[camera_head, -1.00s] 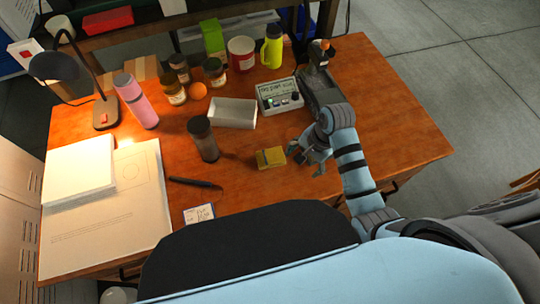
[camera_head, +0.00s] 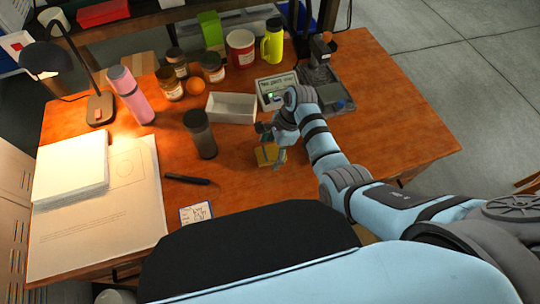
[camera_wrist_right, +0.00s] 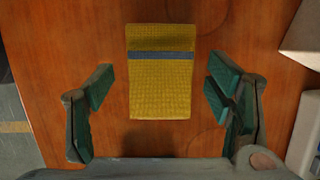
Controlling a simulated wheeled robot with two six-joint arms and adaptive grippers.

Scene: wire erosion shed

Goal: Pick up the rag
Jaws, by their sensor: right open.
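The rag (camera_head: 266,155) is a folded yellow cloth with a blue-grey stripe, lying flat on the wooden table. In the right wrist view the rag (camera_wrist_right: 160,75) lies between and beyond the two fingers, with a gap on each side. My right gripper (camera_head: 271,144) is open above the rag and partly covers it in the head view. Its green-padded fingers (camera_wrist_right: 160,95) are apart with nothing held. My left gripper does not show.
A white open tray (camera_head: 231,108) stands behind the rag, and a dark tumbler (camera_head: 200,134) stands to its left. A labelled box (camera_head: 277,89) is behind the gripper. A black pen (camera_head: 190,180) and a card (camera_head: 196,213) lie nearer.

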